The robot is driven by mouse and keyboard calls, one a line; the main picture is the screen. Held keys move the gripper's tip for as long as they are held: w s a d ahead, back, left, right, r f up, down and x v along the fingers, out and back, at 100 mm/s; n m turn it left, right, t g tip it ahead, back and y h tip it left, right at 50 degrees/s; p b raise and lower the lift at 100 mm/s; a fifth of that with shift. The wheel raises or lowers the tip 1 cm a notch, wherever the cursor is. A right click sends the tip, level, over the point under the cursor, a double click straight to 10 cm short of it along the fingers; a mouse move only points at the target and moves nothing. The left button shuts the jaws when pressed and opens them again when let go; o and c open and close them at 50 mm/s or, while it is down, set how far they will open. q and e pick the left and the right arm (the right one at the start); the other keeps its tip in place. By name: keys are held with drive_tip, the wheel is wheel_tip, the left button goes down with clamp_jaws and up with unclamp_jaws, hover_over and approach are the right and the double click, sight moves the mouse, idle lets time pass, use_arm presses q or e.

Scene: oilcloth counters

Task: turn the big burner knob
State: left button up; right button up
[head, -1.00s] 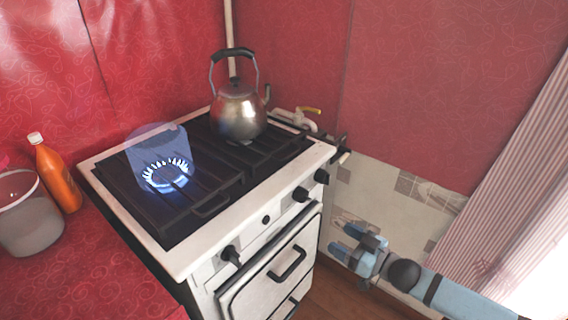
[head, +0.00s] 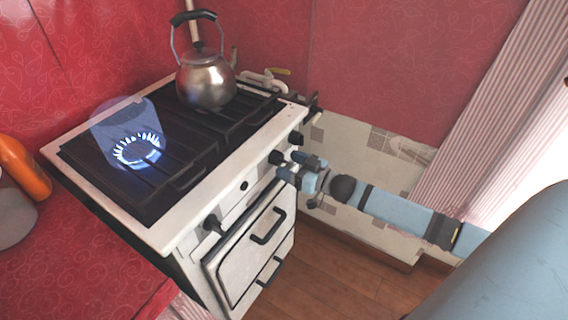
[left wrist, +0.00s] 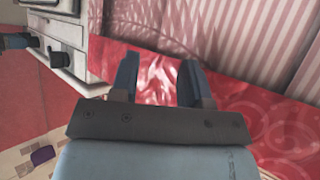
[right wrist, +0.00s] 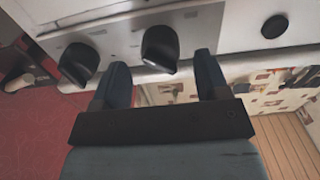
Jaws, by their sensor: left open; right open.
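The stove (head: 180,225) has black knobs on its white front panel. One knob (head: 212,225) is at the left end, and two, an inner knob (head: 276,157) and an outer knob (head: 295,138), are at the right end. I cannot tell which is the big burner's. My right gripper (head: 292,166) is open and empty in front of the right pair. In the right wrist view, the inner knob (right wrist: 160,47) appears just beyond and between the open fingers (right wrist: 164,72), apparently apart from them; the outer knob (right wrist: 78,62) is to their left. My left gripper (left wrist: 160,75) is open and empty.
A blue flame (head: 138,150) burns on the left part of the hob. A metal kettle (head: 206,80) stands at the back. An orange bottle (head: 24,168) and a bucket (head: 12,215) are on the red counter (head: 80,260). Oven handles (head: 268,227) project below the knobs.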

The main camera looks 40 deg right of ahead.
drive_tip(key=shift+x, duration=0.9)
drive_tip(key=shift+w, duration=0.2)
drive_tip(key=c, duration=0.9)
